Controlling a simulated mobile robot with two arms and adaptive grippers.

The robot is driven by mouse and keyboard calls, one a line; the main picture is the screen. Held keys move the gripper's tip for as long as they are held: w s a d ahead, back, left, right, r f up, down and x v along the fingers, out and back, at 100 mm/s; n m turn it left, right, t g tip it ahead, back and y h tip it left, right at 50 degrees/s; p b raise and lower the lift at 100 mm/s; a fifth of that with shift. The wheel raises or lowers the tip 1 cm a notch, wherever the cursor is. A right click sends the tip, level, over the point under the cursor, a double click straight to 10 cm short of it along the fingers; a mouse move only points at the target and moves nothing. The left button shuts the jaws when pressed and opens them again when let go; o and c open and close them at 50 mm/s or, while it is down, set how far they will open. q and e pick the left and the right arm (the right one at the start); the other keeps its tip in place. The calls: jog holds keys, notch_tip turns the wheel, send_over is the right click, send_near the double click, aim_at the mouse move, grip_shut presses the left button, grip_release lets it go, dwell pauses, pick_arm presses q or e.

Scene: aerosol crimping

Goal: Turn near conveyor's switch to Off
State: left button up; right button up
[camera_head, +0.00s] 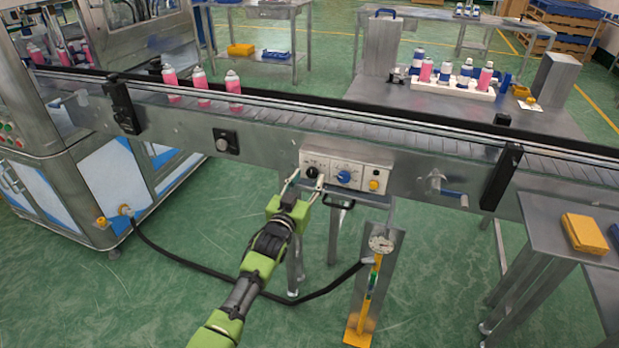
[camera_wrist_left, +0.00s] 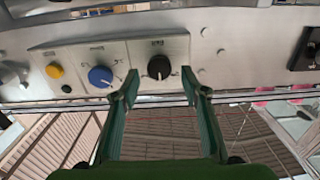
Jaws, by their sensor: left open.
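The near conveyor (camera_head: 270,118) runs across the head view with a white control panel (camera_head: 328,163) on its front side. The panel bears a black rotary switch (camera_head: 311,172), a blue knob (camera_head: 344,177) and a yellow button (camera_head: 374,184). In the left wrist view the black switch (camera_wrist_left: 159,67) is at the panel's right and the blue knob (camera_wrist_left: 100,76) left of it. My left gripper (camera_head: 306,181) is open in front of the panel, its fingertips (camera_wrist_left: 160,78) on either side of the black switch. Contact cannot be told. The switch's labels are too small to read. My right gripper is out of view.
Several pink cans (camera_head: 203,88) stand on the belt at left. A crank handle (camera_head: 448,188) and black bracket (camera_head: 502,175) are right of the panel. A stand with a gauge (camera_head: 381,243) and a black hose (camera_head: 200,279) are below. A side table (camera_head: 548,212) is at right.

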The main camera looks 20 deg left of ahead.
pick_arm(q)
jog(key=shift+w, duration=1)
jog(key=c, duration=1.1)
